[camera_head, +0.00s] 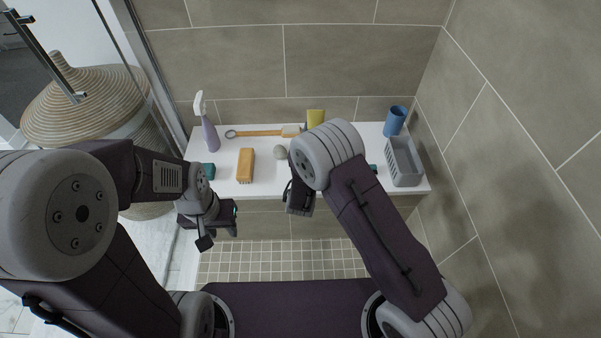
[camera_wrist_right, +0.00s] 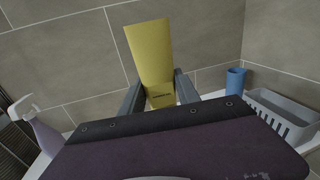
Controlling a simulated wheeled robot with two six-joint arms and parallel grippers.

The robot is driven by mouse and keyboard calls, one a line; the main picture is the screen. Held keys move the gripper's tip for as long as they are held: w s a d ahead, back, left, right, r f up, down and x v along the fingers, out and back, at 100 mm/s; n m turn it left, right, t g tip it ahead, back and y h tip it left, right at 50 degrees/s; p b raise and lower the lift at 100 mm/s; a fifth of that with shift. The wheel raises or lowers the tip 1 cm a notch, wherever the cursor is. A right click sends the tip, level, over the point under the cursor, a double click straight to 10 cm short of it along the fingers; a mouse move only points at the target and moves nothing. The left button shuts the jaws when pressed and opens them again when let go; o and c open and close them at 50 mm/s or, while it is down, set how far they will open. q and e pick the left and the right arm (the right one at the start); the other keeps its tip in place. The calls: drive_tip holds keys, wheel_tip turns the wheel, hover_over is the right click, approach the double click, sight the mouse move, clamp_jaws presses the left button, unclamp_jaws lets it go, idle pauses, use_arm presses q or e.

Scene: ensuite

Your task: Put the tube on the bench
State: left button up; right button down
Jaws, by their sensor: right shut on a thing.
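The yellow tube (camera_wrist_right: 150,50) stands between the two fingers of my right gripper (camera_wrist_right: 159,88) in the right wrist view, with its wide end up. The gripper is shut on it. In the head view only part of the tube (camera_head: 315,117) shows beyond my right wrist, which hides the fingers. The white bench (camera_head: 225,184) runs along the back wall. I cannot tell whether the tube touches it. My left gripper (camera_head: 217,226) is in front of the bench's left part, and its finger opening is unclear.
On the bench are a spray bottle (camera_head: 209,127), a wooden-handled brush (camera_head: 258,133), an orange-brown brush (camera_head: 245,165), a grey stone (camera_head: 280,152), a blue cup (camera_head: 395,121) and a grey basket (camera_head: 404,162). A woven basket (camera_head: 85,100) stands left beyond glass.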

drive_tip(key=w+d+f+y+b, duration=0.1)
drive_tip(key=w+d+f+b, duration=0.25)
drive_tip(key=f+b, duration=1.1)
drive_tip(key=shift+n, duration=0.4)
drive_tip(key=w+a+f+b, duration=0.2)
drive_tip(key=a+b, duration=0.1)
drive_tip(key=b, duration=0.1)
drive_tip(key=w+a+f+b, duration=0.2)
drive_tip(key=a+b, duration=0.1)
drive_tip(key=b, duration=0.2)
drive_tip(key=w+a+f+b, duration=0.2)
drive_tip(key=a+f+b, duration=0.1)
drive_tip(key=a+b, duration=0.1)
drive_tip(key=shift+b, duration=0.55)
drive_tip(key=shift+r, duration=0.25)
drive_tip(key=shift+f, duration=0.1)
drive_tip(key=c, duration=0.9)
unclamp_jaws()
